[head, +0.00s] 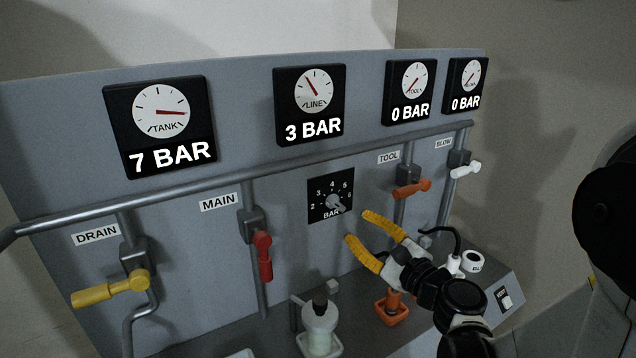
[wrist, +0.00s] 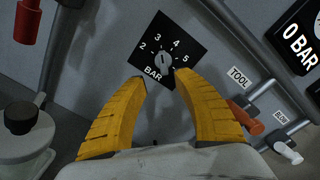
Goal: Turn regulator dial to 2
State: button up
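The regulator dial (head: 334,201) is a small grey knob on a black square plate marked 2 to 6 and BAR, on the grey panel. It also shows in the wrist view (wrist: 163,60), just beyond my fingertips. I cannot tell for sure which number the knob points at. My gripper (head: 357,226) has two yellow fingers, spread apart and empty. In the head view the tips are below and right of the dial. In the wrist view my gripper (wrist: 159,79) has its tips either side of the plate's lower part, and the right finger hides its lower right edge.
The LINE gauge (head: 310,92) reads 3 BAR and the TANK gauge (head: 160,113) 7 BAR. The red MAIN handle (head: 263,256) is left of the dial. The orange TOOL handle (head: 411,188) and white BLOW handle (head: 466,170) are right. A pipe (head: 290,162) runs above.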

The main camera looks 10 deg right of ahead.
aim_at(340, 207)
jog(key=b+x, duration=0.2)
jog(key=x, duration=0.8)
jog(key=shift+w+d+r, duration=0.1)
jog(key=shift+w+r, duration=0.1)
jog(key=shift+w, duration=0.1)
jog(key=shift+c, duration=0.4)
grip_shut()
